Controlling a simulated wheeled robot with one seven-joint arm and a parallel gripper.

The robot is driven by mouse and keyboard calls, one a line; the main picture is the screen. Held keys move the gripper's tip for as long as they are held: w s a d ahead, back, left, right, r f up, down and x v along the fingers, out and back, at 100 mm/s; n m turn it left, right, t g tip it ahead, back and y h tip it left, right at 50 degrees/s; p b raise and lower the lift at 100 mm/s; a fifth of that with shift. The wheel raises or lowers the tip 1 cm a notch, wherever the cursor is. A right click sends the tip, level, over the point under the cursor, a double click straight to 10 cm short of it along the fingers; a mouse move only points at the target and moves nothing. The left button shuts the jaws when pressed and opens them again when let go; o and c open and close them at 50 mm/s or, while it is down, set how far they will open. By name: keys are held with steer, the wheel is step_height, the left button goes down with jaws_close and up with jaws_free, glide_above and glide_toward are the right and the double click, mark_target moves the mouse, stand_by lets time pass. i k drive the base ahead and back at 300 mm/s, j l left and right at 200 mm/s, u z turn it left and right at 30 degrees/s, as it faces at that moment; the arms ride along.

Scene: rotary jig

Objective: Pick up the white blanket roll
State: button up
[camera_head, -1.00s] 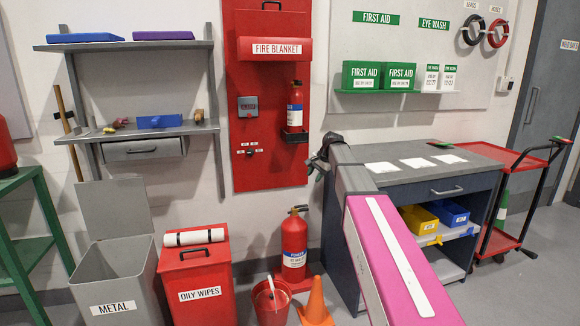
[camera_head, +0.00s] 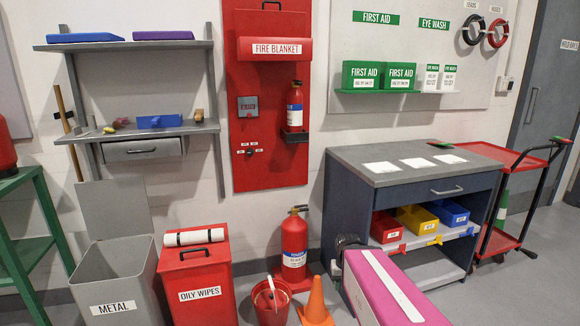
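The white blanket roll (camera_head: 194,236) lies on its side on the lid of the red oily wipes bin (camera_head: 203,292). Two dark straps wrap it, and it lies just behind the lid's black handle. My gripper (camera_head: 345,243) is a dark shape at the far end of my pink arm, in front of the cabinet's left side. It is well to the right of the roll and apart from it. My arm hides much of the gripper, and its fingers cannot be made out.
A red fire extinguisher (camera_head: 295,250), a red bucket (camera_head: 271,300) and an orange cone (camera_head: 316,303) stand between the bin and my arm. An open grey metal bin (camera_head: 113,280) stands left of the oily wipes bin. The cabinet (camera_head: 400,174) holds red, yellow and blue trays.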

mark_target(186, 238)
steer(key=u, duration=1.35)
